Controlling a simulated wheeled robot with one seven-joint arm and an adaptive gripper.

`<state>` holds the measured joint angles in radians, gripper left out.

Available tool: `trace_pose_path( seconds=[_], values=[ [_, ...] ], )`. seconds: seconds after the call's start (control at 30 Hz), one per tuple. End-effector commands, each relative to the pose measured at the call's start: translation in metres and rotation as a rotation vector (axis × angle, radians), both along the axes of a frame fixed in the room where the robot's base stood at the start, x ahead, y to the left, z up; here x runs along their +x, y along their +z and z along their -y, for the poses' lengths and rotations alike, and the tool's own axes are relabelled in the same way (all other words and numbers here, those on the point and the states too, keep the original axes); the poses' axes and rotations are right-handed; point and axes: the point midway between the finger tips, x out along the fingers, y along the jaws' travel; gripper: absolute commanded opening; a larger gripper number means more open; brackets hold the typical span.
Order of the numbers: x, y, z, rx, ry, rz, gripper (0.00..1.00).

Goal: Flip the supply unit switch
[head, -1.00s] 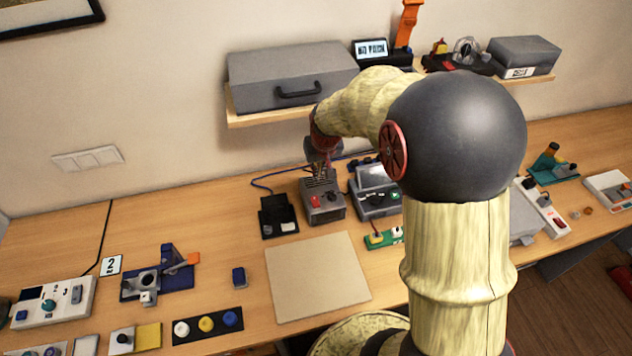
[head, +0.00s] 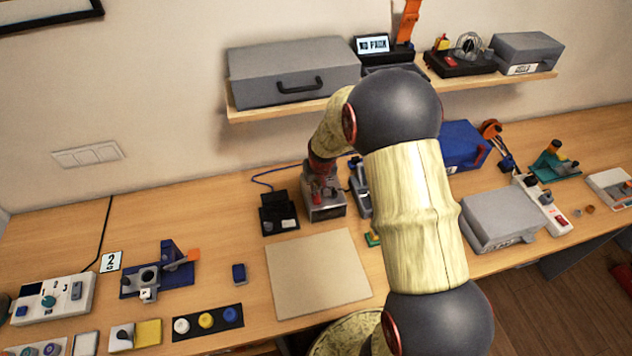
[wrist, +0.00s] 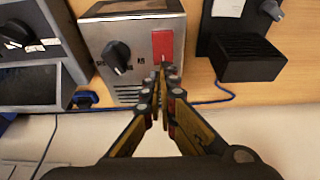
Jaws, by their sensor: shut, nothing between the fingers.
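The supply unit (head: 326,212) is a grey metal box standing on the table behind the beige mat. In the wrist view its face (wrist: 134,55) carries a red rocker switch (wrist: 163,43) and a black knob (wrist: 117,57). My gripper (wrist: 164,70) is shut and empty. In the wrist view its fingertips overlap the lower end of the red switch; I cannot tell whether they touch it. In the head view my gripper (head: 321,186) is over the unit and hides the switch area.
A black device (head: 278,214) stands close on the unit's left, and a grey device (head: 359,188) close on its right, partly behind my arm. A blue cable (head: 264,184) runs behind. The beige mat (head: 318,273) in front is bare. A shelf (head: 390,95) hangs above.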

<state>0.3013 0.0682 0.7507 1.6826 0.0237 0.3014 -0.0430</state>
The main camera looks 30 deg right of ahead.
Motion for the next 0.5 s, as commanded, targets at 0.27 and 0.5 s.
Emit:
trace_pose_path(
  seconds=[0.27, 0.5],
  values=[
    [0.000, 0.000, 0.000, 0.000, 0.000, 0.000, 0.00],
    [0.005, -0.010, 0.001, 0.004, 0.000, -0.015, 0.00]
  ],
)
